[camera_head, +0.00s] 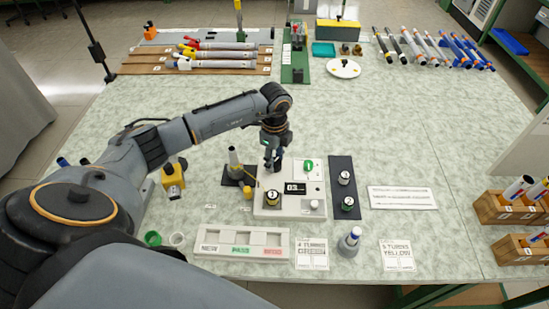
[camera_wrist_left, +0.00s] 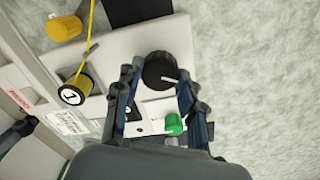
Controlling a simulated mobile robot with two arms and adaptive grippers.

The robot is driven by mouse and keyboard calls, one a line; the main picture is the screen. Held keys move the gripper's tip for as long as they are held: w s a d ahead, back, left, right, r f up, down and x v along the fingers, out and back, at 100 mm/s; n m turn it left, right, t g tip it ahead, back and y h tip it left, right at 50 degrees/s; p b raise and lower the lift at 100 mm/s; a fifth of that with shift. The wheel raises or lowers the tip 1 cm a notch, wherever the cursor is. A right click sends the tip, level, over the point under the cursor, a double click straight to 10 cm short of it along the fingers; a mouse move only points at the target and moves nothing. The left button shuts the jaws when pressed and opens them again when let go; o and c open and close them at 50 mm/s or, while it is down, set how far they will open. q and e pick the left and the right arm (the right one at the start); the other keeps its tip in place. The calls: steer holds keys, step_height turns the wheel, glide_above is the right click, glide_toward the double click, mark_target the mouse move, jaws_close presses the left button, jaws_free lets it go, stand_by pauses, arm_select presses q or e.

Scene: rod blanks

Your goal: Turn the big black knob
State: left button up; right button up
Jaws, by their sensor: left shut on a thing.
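The big black knob (camera_wrist_left: 158,68) is round with a white pointer line and sits on the white panel (camera_head: 287,209). In the left wrist view it lies between the two fingertips of my left gripper (camera_wrist_left: 160,82), which is shut on it. In the head view my left gripper (camera_head: 273,163) points down at the panel's upper left and mostly hides the knob. The panel also carries a dark display (camera_head: 294,188) reading 03 and a green round part (camera_head: 308,166) to the right. My right gripper is not in view.
A yellow-and-black spool (camera_head: 272,199) sits on the panel's lower left. A dark mat (camera_head: 342,169) with two round pieces lies to the right. A labelled tray (camera_head: 240,255) and a grey bottle (camera_head: 350,242) stand in front. The table's right middle is mostly clear.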

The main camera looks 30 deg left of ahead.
mark_target(275, 162)
arm_select(q)
steer(key=o, duration=1.2)
steer(key=shift+c, duration=0.2)
step_height(275, 162, up, 12)
